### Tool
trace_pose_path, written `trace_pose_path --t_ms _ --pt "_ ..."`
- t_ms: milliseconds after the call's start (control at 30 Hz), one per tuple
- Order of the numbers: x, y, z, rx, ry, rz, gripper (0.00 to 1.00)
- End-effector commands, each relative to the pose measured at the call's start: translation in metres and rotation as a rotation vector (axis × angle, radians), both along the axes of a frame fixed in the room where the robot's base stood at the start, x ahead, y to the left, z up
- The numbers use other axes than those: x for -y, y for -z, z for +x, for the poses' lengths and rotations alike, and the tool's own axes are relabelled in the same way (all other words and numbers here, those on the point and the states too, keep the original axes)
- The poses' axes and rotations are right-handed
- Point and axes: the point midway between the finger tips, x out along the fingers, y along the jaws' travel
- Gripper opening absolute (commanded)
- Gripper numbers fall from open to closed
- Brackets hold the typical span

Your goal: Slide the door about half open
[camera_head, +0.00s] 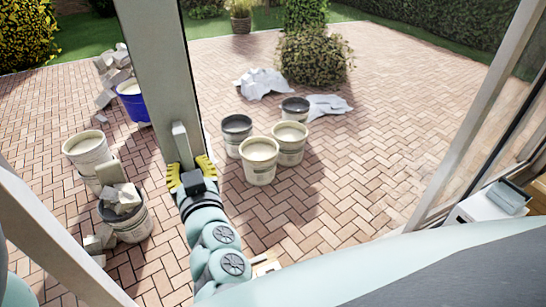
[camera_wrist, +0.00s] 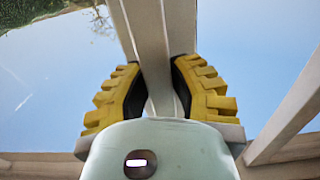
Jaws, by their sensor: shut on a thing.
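The door's upright grey stile (camera_head: 160,70) stands left of centre in the head view. A light vertical bar handle (camera_head: 180,140) is fixed to its face. My gripper (camera_head: 192,172), with yellow ribbed fingers, is shut on the handle near its lower end. In the wrist view the handle (camera_wrist: 154,55) runs up between the two fingers of my gripper (camera_wrist: 158,85), one on each side. Reflections show on glass (camera_wrist: 40,85) left of the stile in the wrist view. I cannot tell exactly how far the door stands open.
Outside is a brick patio (camera_head: 370,170) with several buckets, including a blue one (camera_head: 132,102), rubble (camera_head: 118,75) and crumpled sheets (camera_head: 262,83). A fixed frame post (camera_head: 480,115) stands at right. A white cabinet (camera_head: 487,206) is inside at the right edge.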

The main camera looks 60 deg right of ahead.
Motion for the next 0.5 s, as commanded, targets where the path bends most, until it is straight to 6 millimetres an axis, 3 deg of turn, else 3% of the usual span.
trace_pose_path --t_ms 100,500 --pt "-0.0002 -0.0001 0.0 0.0 -0.001 0.0 0.0" --pt "0.0029 -0.001 -0.0016 -0.001 0.0 0.001 0.0"
